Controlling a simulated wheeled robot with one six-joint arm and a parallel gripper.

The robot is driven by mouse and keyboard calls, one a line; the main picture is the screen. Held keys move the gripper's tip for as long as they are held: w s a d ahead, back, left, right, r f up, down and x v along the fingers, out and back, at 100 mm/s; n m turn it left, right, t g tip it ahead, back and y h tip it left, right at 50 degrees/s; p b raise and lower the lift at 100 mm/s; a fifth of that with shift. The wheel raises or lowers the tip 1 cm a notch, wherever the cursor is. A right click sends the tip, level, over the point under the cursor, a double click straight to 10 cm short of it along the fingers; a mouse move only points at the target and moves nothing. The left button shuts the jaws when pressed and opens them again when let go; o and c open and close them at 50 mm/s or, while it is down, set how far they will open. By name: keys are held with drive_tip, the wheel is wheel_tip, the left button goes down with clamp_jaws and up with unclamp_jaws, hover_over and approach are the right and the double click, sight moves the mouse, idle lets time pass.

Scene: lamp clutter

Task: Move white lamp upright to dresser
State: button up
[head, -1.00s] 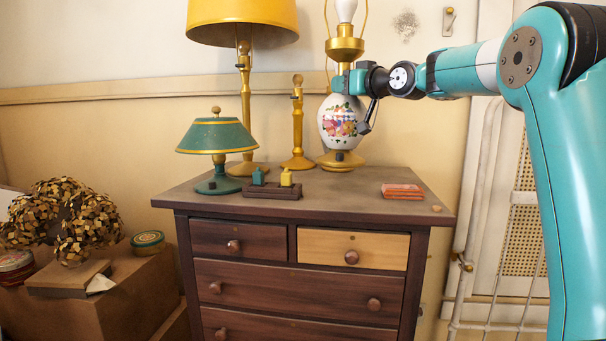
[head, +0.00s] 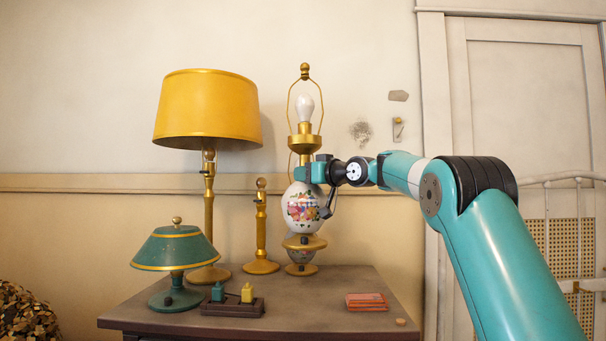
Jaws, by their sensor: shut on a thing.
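My gripper (head: 318,172) is shut on the upper part of the white lamp (head: 303,222), which has a rounded white body and a gold base (head: 304,242) with a dark knob. The lamp looks upright. Its base shows above the back of the dresser top, apparently clear of it. A second lamp with a bulb (head: 306,107), a gold neck and a gold foot (head: 302,270) appears to stand behind it. The two overlap, so the painted flowers cannot be surely assigned.
A yellow-shaded lamp (head: 207,108), a gold candlestick-like stand (head: 261,225) and a green lamp (head: 176,250) fill the left side. A dark tray (head: 232,309) with small blocks and coral blocks (head: 367,301) lie in front. The centre top is mostly clear.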

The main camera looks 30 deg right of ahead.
sight(309, 234)
wheel_tip(309, 234, down, 15)
drive_tip(key=shift+f+p, duration=0.1)
drive_tip(key=shift+p, duration=1.05)
drive_tip(key=shift+f, duration=0.1)
drive_tip(key=o, duration=0.9)
drive_tip(key=shift+f, duration=0.15)
drive_tip(key=shift+o, duration=0.2)
drive_tip(key=shift+s+d+b, duration=0.1)
drive_tip(key=shift+s+b, duration=0.2)
drive_tip(key=b+v, duration=0.5)
drive_tip(key=v, duration=0.6)
drive_tip(key=shift+s, duration=0.25)
